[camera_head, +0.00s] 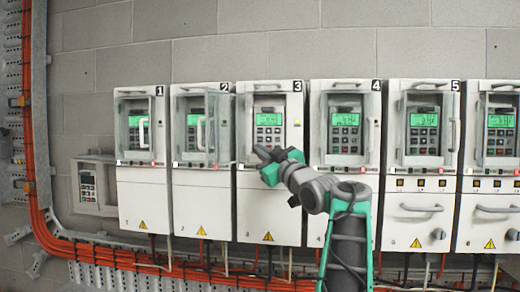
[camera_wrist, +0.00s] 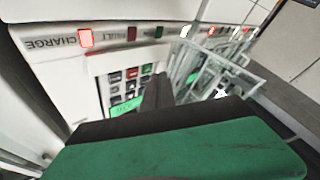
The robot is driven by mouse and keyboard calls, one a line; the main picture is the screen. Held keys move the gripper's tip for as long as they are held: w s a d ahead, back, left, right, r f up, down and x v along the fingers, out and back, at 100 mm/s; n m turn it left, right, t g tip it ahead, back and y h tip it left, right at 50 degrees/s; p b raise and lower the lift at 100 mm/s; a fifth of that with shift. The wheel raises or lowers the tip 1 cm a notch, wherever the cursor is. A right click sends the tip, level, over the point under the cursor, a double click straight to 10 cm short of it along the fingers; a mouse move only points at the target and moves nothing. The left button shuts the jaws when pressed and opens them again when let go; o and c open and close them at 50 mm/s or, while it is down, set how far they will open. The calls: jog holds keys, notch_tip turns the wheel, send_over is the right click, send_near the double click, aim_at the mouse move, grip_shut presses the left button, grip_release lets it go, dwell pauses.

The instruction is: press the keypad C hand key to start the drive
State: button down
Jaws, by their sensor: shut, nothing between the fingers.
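A row of white drive cabinets numbered from 1 hangs on the wall, each with a small keypad and a green display. My gripper (camera_head: 264,154) is shut and empty in front of cabinet 3 (camera_head: 268,205), just below its keypad (camera_head: 268,134). That keypad looks uncovered, with grey keys and a few coloured ones. In the wrist view, which is upside down, the keypad (camera_wrist: 128,76) sits beyond my dark fingers (camera_wrist: 158,92), which hide part of it. I cannot tell whether they touch it. No letter C and no key label is readable.
Clear hinged covers with handles stand over neighbouring keypads, as on cabinet 2 (camera_head: 195,130) and cabinet 4 (camera_head: 344,130). In the wrist view, a clear cover (camera_wrist: 240,72) juts out close to my fingers. A lit red CHARGE lamp (camera_wrist: 85,38) shows. Orange cables (camera_head: 120,258) run below.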

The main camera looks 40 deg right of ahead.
jog(key=shift+w+d, duration=0.15)
jog(key=shift+d, duration=0.05)
jog(key=shift+w+d, duration=0.2)
jog(key=shift+d, duration=0.05)
dwell(0.7)
jog(key=shift+s+a+f+b, duration=0.15)
jog(key=shift+s+a+b, duration=0.2)
jog(key=shift+b, duration=0.2)
jog(key=shift+s+a, duration=0.1)
jog(key=shift+a, duration=0.1)
jog(key=shift+s+a+b, duration=0.8)
jog(key=shift+a+b, duration=0.2)
jog(key=shift+b, duration=0.1)
jog(key=shift+s+a+b, duration=0.75)
jog(key=shift+a+b, duration=0.25)
jog(key=shift+b, duration=0.1)
